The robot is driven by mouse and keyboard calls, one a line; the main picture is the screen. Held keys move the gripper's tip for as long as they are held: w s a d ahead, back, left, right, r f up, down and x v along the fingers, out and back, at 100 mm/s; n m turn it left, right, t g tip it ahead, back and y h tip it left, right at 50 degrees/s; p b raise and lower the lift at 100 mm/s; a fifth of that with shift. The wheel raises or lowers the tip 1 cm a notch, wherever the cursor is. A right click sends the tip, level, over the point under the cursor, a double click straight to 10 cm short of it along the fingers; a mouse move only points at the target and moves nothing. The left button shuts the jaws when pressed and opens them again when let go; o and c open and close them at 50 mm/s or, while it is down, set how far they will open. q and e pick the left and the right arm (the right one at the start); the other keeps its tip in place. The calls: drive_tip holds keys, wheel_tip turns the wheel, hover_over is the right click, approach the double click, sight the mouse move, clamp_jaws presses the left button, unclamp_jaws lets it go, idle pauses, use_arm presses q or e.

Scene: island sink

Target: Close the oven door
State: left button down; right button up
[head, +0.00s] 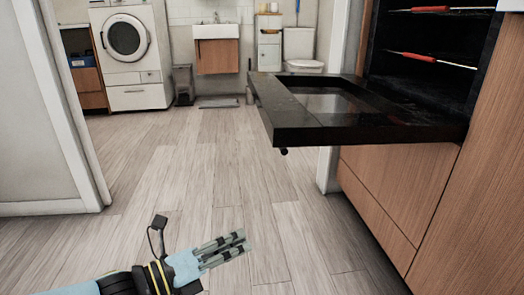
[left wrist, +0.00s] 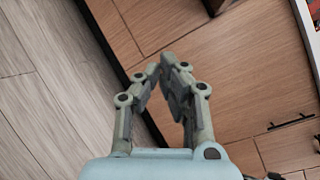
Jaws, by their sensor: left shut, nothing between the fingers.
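The black oven door (head: 310,108) hangs open in the head view, lying about level and sticking out to the left from the oven (head: 425,45) at the upper right. A dark window panel shows in its upper face. My left gripper (head: 243,243) is low in the head view, left of and below the door, apart from it. In the left wrist view the left gripper (left wrist: 167,62) has its fingertips together with nothing between them. The oven door cannot be made out in the left wrist view. My right gripper is not in view.
Wooden cabinet fronts (head: 400,190) stand below the oven; they also show in the left wrist view (left wrist: 240,60). A white door frame (head: 75,110) is at the left. The plank floor (head: 190,150) is clear. A washing machine (head: 130,55) and a toilet (head: 303,50) stand far back.

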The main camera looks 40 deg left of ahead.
use_arm(q)
drive_tip(key=w+a+r+m+g+h+b, duration=0.1)
drive_tip(key=w+a+r+m+h, duration=0.25)
drive_tip(key=a+m+h, duration=0.35)
drive_tip(key=w+a+r+m+g+h, duration=0.1)
drive_tip(key=w+a+r+m+h, duration=0.15)
drive_tip(key=w+a+m, duration=0.45)
drive_tip(key=w+d+r+m+b, duration=0.1)
drive_tip(key=w+d+r+m, duration=0.1)
drive_tip(key=w+d+r, duration=0.2)
drive_tip(key=shift+w+d+r+b, duration=0.4)
drive_tip(key=shift+d+r, duration=0.85)
drive_tip(key=shift+d, duration=1.1)
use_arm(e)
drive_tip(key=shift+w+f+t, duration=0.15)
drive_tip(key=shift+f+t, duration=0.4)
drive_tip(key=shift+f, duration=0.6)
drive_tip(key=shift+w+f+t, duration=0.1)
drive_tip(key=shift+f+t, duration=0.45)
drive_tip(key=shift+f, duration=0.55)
use_arm(q)
drive_tip(key=shift+r+y, duration=0.1)
drive_tip(key=shift+y, duration=0.15)
